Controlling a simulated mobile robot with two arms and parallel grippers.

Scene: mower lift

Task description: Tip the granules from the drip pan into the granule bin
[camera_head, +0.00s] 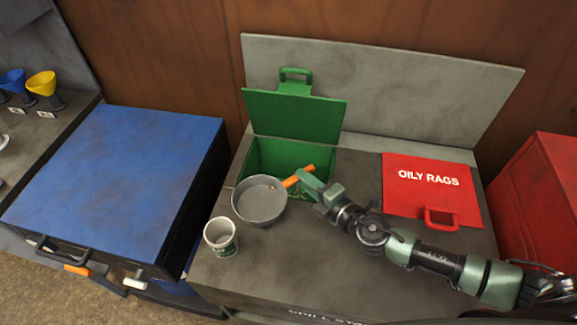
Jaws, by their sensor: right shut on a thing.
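The drip pan (260,203) is a round grey pan with an orange handle, in front of the open green bin. My right gripper (308,182) is shut on the handle, at the pan's right side. The pan looks about level; I cannot tell whether it touches the bench. Its inside looks grey with a small pale orange spot near the far rim; granules cannot be made out clearly. The green bin (262,157), which I take as the granule bin, has its lid (295,117) raised. The pan and gripper hide part of its opening. My left gripper is out of view.
A white cup (221,240) with a green label stands just left of the pan's front. A red "OILY RAGS" lid (430,188) lies shut at right. A blue cabinet (115,185) stands left, across a narrow gap. The bench front is mostly clear.

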